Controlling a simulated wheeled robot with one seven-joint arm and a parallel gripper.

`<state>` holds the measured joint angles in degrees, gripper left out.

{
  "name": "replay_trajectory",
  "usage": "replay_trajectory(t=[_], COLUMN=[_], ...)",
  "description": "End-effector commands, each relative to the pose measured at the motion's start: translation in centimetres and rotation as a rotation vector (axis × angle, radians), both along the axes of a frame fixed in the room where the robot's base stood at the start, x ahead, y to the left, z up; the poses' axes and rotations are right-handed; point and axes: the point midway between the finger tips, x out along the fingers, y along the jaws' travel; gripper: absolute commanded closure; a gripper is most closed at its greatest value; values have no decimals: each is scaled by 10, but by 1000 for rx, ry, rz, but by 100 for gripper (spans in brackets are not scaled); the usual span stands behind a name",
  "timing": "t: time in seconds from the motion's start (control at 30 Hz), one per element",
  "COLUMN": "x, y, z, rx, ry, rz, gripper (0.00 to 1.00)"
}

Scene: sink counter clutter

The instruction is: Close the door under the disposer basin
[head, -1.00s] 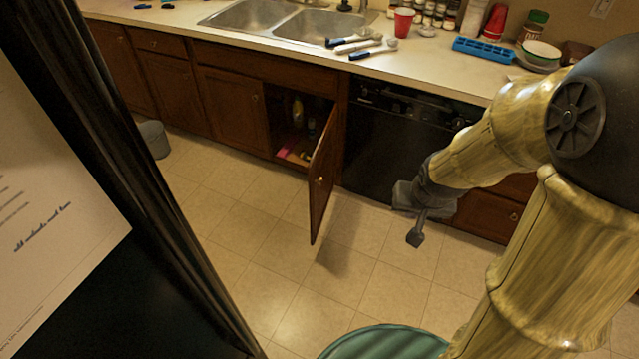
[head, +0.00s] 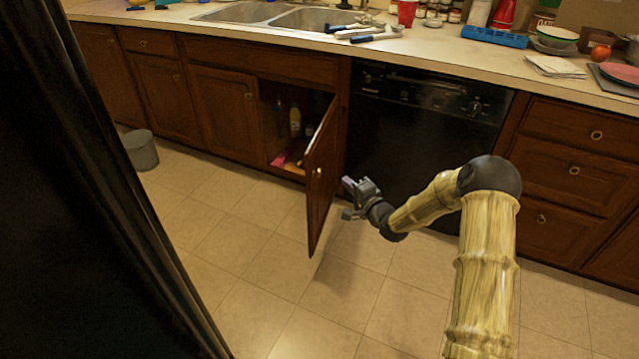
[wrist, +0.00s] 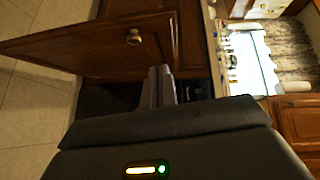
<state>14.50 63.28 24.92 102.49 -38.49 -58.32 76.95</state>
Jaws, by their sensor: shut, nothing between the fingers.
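The open cabinet door (head: 322,178) under the sink stands swung out into the room, with a round brass knob (head: 317,172) on its outer face. It also shows in the wrist view (wrist: 95,45), with the knob (wrist: 134,37) near the top. The disposer basin (head: 312,18) is the right half of the double sink above. My gripper (head: 349,198) is shut and empty, just right of the door's outer face, with a small gap seen in the head view. In the wrist view my fingers (wrist: 157,85) point up toward the door's lower edge in the picture; contact cannot be told.
Inside the cabinet are a yellow bottle (head: 295,122) and a pink item (head: 279,159). A black dishwasher (head: 420,125) stands right of the opening. A grey bin (head: 141,150) is on the floor at left. The tiled floor in front is clear.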

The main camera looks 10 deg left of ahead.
Motion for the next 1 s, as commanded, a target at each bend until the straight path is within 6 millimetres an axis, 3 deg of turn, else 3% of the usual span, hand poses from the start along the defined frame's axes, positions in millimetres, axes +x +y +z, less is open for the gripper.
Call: replay_trajectory(t=[0.03, 0.07, 0.57, 1.0], x=[3, 4, 8, 56], y=[0, 0, 5, 31], z=[-16, -18, -17, -18], rx=[55, 80, 133, 131], ry=[-8, -12, -20, -22], rz=[-3, -3, 0, -8], gripper=[100, 100, 100, 100])
